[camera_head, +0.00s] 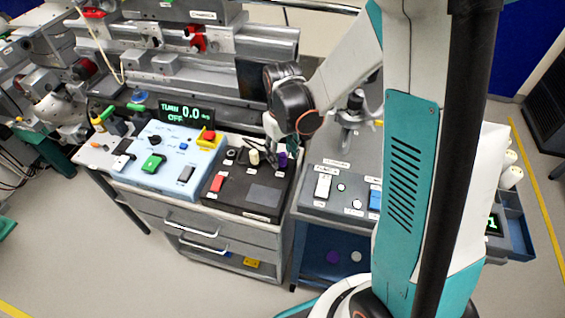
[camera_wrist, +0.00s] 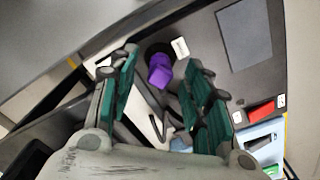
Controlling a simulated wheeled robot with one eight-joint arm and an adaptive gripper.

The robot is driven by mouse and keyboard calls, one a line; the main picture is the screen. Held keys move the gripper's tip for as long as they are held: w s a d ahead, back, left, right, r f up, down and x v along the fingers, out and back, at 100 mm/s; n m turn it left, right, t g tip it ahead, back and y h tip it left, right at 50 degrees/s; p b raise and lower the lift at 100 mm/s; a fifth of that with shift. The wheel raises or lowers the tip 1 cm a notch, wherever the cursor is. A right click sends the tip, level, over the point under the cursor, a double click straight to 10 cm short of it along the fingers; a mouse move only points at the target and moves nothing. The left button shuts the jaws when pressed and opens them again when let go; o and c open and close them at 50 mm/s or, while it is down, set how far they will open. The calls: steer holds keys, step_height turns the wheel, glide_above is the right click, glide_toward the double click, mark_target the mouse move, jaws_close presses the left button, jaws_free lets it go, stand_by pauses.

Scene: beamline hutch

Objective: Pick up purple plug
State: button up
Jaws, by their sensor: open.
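The purple plug (camera_wrist: 160,70) sits upright on the dark panel (camera_wrist: 205,45), near a dark round socket, in the wrist view. It lies beyond and between the two green-padded fingers of my gripper (camera_wrist: 165,85), which are spread apart and empty. In the head view the purple plug (camera_head: 282,160) shows at the right end of the dark panel, just below my gripper (camera_head: 270,150). My gripper partly hides that corner. I cannot tell the exact gap between the fingertips and the plug.
On the dark panel are a cream knob (camera_head: 254,157), a red switch (camera_head: 217,183) and a grey plate (camera_head: 263,195). A light blue control box (camera_head: 170,160) stands to the left. A grey panel with a white switch (camera_head: 323,186) stands to the right. Metal machinery rises behind.

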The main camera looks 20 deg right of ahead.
mark_target(282, 154)
step_height(282, 154, down, 2)
steer(key=shift+f, duration=0.1)
jaws_close()
steer(key=shift+r, duration=0.2)
step_height(282, 154, up, 20)
steer(key=p, duration=0.6)
